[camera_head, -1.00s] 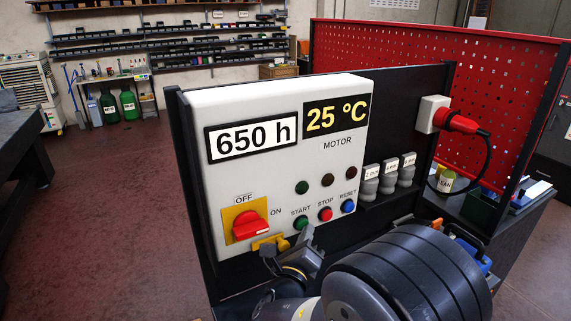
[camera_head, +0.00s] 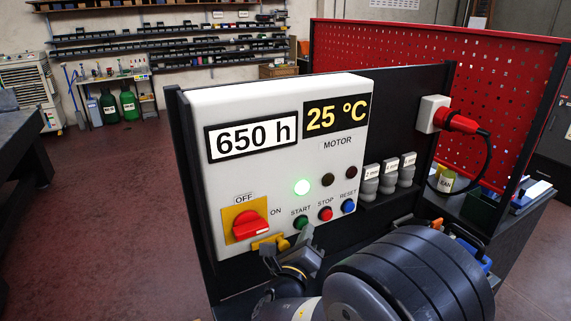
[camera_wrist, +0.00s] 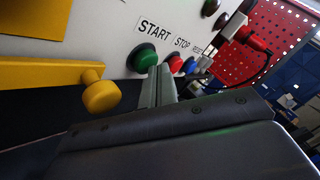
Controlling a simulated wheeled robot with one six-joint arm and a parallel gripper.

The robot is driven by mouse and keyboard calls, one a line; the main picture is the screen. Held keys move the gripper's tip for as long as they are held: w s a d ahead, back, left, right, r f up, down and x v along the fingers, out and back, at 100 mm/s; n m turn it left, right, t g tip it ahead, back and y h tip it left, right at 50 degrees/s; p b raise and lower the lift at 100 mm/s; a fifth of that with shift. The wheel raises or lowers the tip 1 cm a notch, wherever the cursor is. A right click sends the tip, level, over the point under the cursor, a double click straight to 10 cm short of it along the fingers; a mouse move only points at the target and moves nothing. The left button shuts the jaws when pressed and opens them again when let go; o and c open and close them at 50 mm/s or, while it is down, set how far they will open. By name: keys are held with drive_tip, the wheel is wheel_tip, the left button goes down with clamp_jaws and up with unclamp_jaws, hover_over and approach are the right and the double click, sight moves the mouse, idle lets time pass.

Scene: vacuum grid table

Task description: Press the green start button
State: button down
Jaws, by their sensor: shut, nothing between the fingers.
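The green start button (camera_head: 301,222) sits below its START label at the bottom of the white panel (camera_head: 225,110). The lamp (camera_head: 302,187) above it glows bright green. My gripper (camera_head: 304,236) is shut and empty, with its fingertips just below the start button. In the wrist view, the start button (camera_wrist: 143,57) is right beside the tips of my fingers (camera_wrist: 160,72). I cannot tell whether they touch it.
The red stop button (camera_head: 325,214) and blue reset button (camera_head: 348,206) are close by on the right. A red OFF/ON switch (camera_head: 249,225) is on the left. A yellow knob (camera_wrist: 101,95) projects close to my fingers.

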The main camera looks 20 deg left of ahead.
drive_tip(key=s+d, duration=0.4)
drive_tip(key=shift+d+b, duration=0.3)
drive_tip(key=shift+b, duration=0.05)
idle(0.7)
